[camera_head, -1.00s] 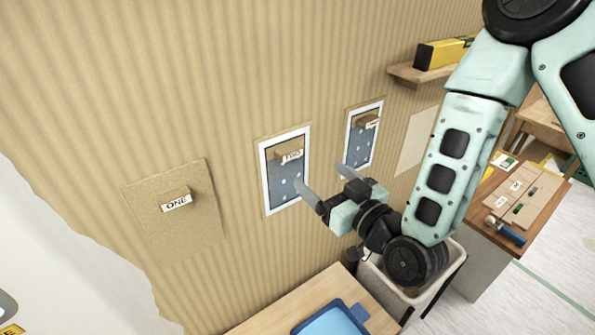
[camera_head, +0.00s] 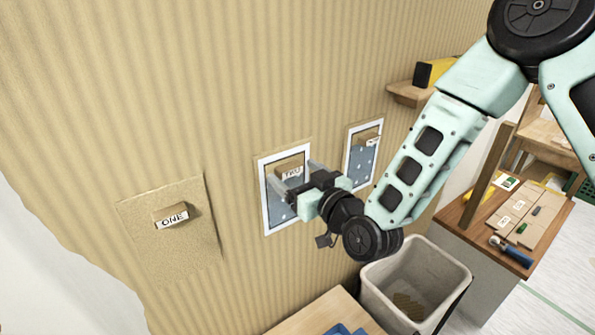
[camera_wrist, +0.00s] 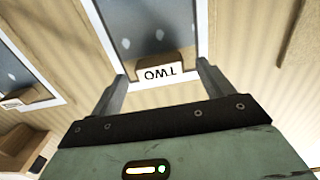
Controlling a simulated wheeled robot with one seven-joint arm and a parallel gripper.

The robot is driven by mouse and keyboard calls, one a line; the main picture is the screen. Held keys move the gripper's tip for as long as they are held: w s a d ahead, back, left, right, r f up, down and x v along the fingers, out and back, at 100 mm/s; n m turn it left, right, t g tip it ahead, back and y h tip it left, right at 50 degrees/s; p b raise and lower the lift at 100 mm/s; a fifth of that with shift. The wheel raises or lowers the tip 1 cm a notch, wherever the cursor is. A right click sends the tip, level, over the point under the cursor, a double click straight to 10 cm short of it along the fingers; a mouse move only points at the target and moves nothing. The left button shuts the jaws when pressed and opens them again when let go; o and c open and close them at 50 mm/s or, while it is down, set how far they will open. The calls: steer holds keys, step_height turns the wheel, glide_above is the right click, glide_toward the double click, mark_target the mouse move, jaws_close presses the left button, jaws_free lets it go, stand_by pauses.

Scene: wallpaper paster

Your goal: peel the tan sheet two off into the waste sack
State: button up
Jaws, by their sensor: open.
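A tan block tab labelled TWO (camera_head: 290,172) sticks out from a white-bordered blue dotted panel (camera_head: 276,215) on the wall. A tan edge shows around this panel; I cannot tell how the layers lie. My gripper (camera_head: 297,178) is open at the tab, its fingers reaching toward the wall. In the wrist view, the tab (camera_wrist: 158,70) stands between the two fingertips, with gaps at both sides, and its lettering appears upside down. An open pale bin-like container (camera_head: 455,268), possibly the waste sack, stands below right, with something tan at its bottom.
A plain tan sheet with tab ONE (camera_head: 171,215) is on the wall at left. Another white-bordered blue panel (camera_head: 360,160) is close at right. A wooden shelf (camera_head: 408,93) juts out above it. A wooden table (camera_head: 325,315) stands below, and a bench (camera_head: 545,215) at right.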

steer(key=c, duration=1.1)
steer(key=shift+b+v, duration=0.35)
steer(key=shift+v, duration=0.75)
steer(key=shift+s+d, duration=0.4)
steer(key=shift+s, duration=0.2)
steer(key=shift+s+d+b, duration=0.35)
steer(key=shift+s+b, duration=0.05)
steer(key=shift+s, duration=0.15)
steer(key=p+v, duration=0.7)
steer(key=p, duration=0.1)
steer(key=shift+p, duration=0.3)
